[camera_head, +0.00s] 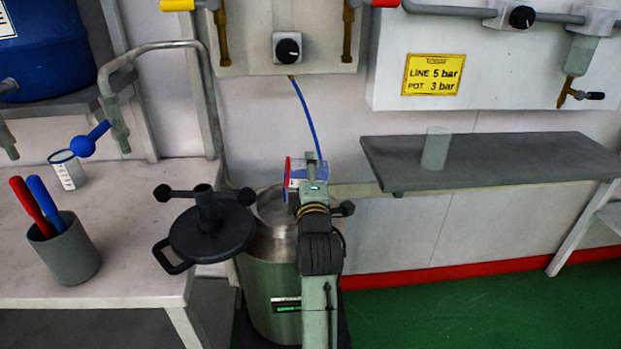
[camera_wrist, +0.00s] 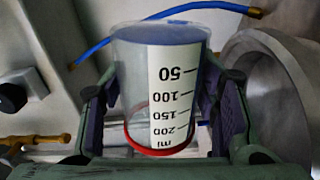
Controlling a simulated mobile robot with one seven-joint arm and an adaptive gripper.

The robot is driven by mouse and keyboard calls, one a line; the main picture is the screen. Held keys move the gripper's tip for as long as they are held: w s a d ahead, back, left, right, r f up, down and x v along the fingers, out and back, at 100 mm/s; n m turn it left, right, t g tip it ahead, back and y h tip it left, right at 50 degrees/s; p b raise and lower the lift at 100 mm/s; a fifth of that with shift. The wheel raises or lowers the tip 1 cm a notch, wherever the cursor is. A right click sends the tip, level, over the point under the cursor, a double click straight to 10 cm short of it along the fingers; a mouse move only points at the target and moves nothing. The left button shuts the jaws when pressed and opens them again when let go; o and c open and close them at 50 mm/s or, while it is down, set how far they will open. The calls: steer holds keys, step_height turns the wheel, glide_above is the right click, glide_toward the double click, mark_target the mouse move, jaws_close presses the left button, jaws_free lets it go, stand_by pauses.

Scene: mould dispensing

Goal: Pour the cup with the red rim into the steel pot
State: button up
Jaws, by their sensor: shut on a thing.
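The cup with the red rim (camera_head: 291,174) is held above the right side of the steel pot's mouth. It appears tipped on its side, with the red rim toward the left. In the wrist view the clear cup (camera_wrist: 135,95) shows an upside-down millilitre scale and a bluish part at its base end; I cannot tell how much it holds. My gripper (camera_wrist: 163,105) is shut around the cup, one finger on each side. The steel pot (camera_head: 268,285) stands open below, partly hidden by my arm; its round metal rim (camera_wrist: 262,80) shows at the right in the wrist view.
The black lid (camera_head: 210,235) is swung to the pot's left. A blue-rimmed cup (camera_head: 70,175) and a grey pen holder (camera_head: 68,252) stand on the left bench. A pale cup (camera_head: 436,150) stands on the right shelf (camera_head: 520,160). A blue hose (camera_head: 305,110) hangs behind.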

steer(key=shift+a+r+n, duration=0.3)
steer(key=shift+r+n, duration=0.15)
steer(key=shift+n, duration=0.4)
steer(key=shift+a+r+n, duration=0.25)
steer(key=shift+r+n, duration=0.15)
steer(key=shift+n, duration=0.45)
steer(key=shift+n, duration=0.7)
stand_by(5.6)
